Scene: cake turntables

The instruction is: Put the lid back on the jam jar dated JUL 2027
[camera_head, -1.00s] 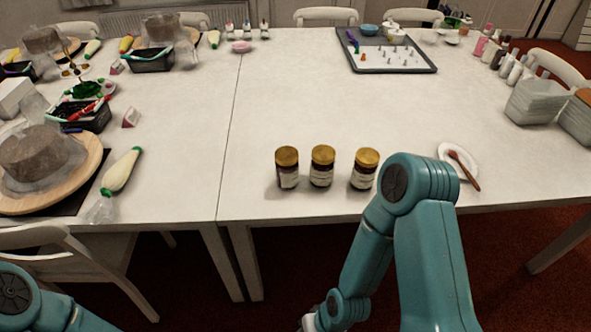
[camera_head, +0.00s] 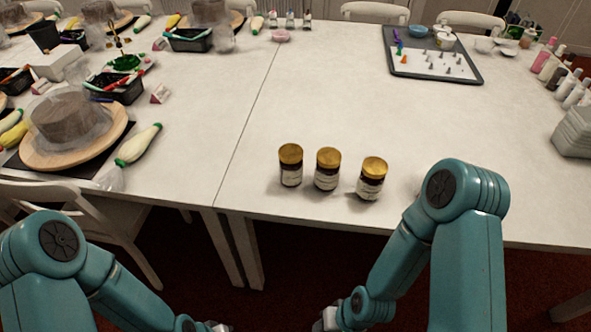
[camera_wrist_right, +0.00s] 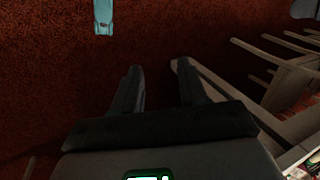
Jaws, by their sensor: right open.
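Three dark jam jars with gold lids stand upright in a row near the table's front edge in the head view: a left jar (camera_head: 290,166), a middle jar (camera_head: 327,170) and a right jar (camera_head: 371,180). Each has a pale label, too small to read, so I cannot tell which is dated JUL 2027. I see no loose lid. My right gripper (camera_wrist_right: 157,68) is open and empty over the red floor in the wrist view, below the table front. My left gripper (camera_head: 216,327) is mostly cut off at the bottom of the head view; its fingers cannot be judged.
The white table (camera_head: 330,110) is clear behind the jars. A dark tray (camera_head: 432,72) with small pieces lies at the back. A wrapped cake on a wooden turntable (camera_head: 100,147) and a piping bag (camera_head: 139,144) are left. A chair (camera_head: 75,205) stands front left.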

